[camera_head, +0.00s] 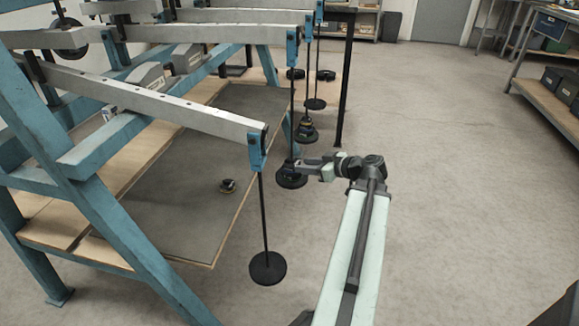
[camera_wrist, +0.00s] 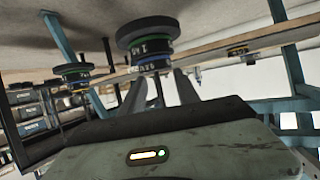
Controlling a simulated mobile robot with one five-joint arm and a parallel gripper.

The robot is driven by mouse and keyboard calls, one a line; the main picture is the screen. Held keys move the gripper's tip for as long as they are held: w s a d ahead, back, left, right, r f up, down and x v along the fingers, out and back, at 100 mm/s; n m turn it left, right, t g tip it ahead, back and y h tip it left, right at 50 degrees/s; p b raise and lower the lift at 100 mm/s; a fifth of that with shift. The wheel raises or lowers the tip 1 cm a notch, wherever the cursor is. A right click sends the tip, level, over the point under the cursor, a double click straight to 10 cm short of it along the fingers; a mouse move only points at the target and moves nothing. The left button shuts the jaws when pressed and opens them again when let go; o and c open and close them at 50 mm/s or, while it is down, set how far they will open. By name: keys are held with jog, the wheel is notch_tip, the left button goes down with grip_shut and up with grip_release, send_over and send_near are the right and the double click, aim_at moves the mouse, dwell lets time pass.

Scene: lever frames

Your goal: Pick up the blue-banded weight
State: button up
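The blue-banded weight (camera_wrist: 152,58) sits with a green-banded weight (camera_wrist: 150,43) in a stack on a hanger, which appears upside down in the wrist view. In the head view this dark stack (camera_head: 291,175) hangs low on the second lever's rod; its bands are too small to make out. My gripper (camera_head: 299,164) is at the rod, at the top of the stack. In the wrist view my gripper's fingers (camera_wrist: 158,78) stand apart close to the blue-banded weight. I cannot tell whether they touch it.
A small yellow-marked weight (camera_head: 228,186) rests on the grey board (camera_head: 195,222). An empty hanger (camera_head: 267,268) hangs from the nearest lever. Floor (camera_head: 450,180) to the right is clear.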

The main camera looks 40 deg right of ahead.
aim_at(293, 163)
jog(key=o, duration=0.5)
jog(key=shift+s+d, duration=0.15)
jog(key=shift+d, duration=0.05)
jog(key=shift+o, duration=1.3)
jog(key=shift+f, duration=0.15)
jog(key=b+x, duration=0.1)
jog(key=x, duration=0.1)
jog(key=b+x, duration=0.1)
jog(key=x, duration=0.2)
jog(key=b+x, duration=0.1)
jog(key=x, duration=0.1)
jog(key=shift+w+d, duration=0.25)
jog(key=shift+w, duration=0.05)
jog(key=c, duration=1.7)
